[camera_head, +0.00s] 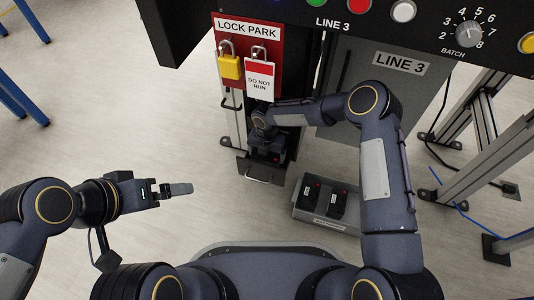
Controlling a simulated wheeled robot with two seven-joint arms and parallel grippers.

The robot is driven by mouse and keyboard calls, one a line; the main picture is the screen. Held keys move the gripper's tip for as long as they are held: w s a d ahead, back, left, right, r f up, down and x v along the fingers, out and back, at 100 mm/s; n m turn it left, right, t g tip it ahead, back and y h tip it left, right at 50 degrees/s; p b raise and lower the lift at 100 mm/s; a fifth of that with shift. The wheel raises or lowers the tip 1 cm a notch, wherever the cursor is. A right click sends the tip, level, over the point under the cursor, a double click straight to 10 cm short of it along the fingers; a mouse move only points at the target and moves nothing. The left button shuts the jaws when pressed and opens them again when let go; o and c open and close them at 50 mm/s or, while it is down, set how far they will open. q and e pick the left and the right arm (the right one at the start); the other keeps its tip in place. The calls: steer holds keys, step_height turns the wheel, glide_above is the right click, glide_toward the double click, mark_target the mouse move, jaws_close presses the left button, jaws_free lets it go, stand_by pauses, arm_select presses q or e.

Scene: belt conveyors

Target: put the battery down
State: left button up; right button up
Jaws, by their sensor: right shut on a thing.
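My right gripper (266,146) reaches down in front of the cabinet, below the lock board. It is shut on a dark battery (277,158), which shows only in part, with a small red spot. The battery is at a low dark bay or tray (262,177) with a handle at its front; I cannot tell whether it rests on it. A grey box (310,214) with a white label stands to the right and holds two dark blocks with red marks, which look like batteries (338,204). My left gripper (174,190) is empty over the floor, its finger opening hidden.
A red LOCK PARK board (275,33) carries a yellow padlock (229,67) and a white DO NOT RUN tag (260,80). A control panel (430,25) hangs above. Metal frame legs (484,120) stand at right.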

steer(key=shift+s+d+f, duration=0.15)
steer(key=shift+s+f, duration=0.1)
steer(key=shift+f, duration=0.45)
steer(key=o, duration=1.8)
steer(key=shift+c, duration=0.2)
steer(key=r+p, duration=0.1)
steer(key=r, duration=0.1)
steer(key=r+p, duration=0.1)
steer(key=r, duration=0.2)
steer(key=r+p, duration=0.1)
steer(key=r, duration=0.1)
steer(key=shift+w+r, duration=0.25)
steer(key=shift+r, duration=0.8)
